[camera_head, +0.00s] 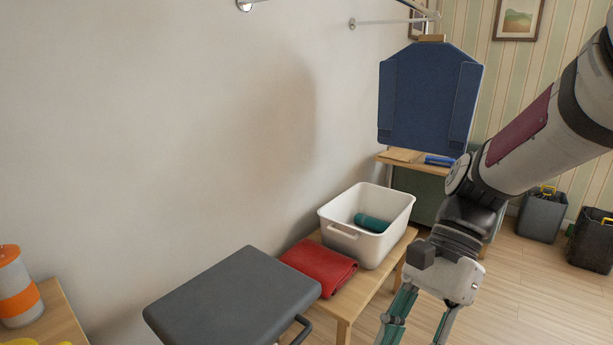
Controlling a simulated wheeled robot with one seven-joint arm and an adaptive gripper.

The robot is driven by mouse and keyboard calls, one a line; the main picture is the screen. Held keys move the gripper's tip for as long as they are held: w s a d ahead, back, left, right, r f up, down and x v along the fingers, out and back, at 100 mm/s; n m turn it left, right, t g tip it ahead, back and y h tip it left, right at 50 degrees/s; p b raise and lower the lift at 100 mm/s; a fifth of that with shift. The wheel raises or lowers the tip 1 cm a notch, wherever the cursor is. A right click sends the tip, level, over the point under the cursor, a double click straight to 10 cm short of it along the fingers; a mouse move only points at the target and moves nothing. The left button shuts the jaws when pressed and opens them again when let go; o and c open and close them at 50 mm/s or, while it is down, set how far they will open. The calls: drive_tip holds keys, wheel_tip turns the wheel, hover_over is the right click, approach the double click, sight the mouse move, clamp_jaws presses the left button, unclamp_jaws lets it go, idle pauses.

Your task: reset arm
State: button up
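My arm reaches in from the right of the head view. It bends down to my gripper (416,332), which points downward at the bottom edge. Two finger parts spread apart below its pale body, the left one green. The fingertips are cut off by the frame edge, and no object shows between the visible finger parts. The gripper is to the right of the wooden bench (345,307) and in front of the pale wood floor.
A white bin (337,238) with a green roll (373,222) and a folded red cloth (318,266) sit on the bench. A dark grey-topped stand (232,298) is at front left. An orange-white canister (15,290) stands at far left. A blue board (428,100) hangs behind.

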drive_tip(key=s+d+r+n+t+h, duration=0.2)
drive_tip(key=s+d+n+t+h, duration=0.15)
drive_tip(key=s+n, duration=0.3)
drive_tip(key=s+d+r+n+t+h, duration=0.25)
drive_tip(key=s+d+n, duration=0.2)
drive_tip(key=s, duration=0.25)
wheel_tip(320, 180, up, 21)
drive_tip(key=a+t+p, duration=0.1)
drive_tip(key=t+p, duration=0.2)
drive_tip(key=p, duration=1.7)
drive_tip(key=shift+n+t, duration=0.3)
drive_tip(key=shift+a+r, duration=0.1)
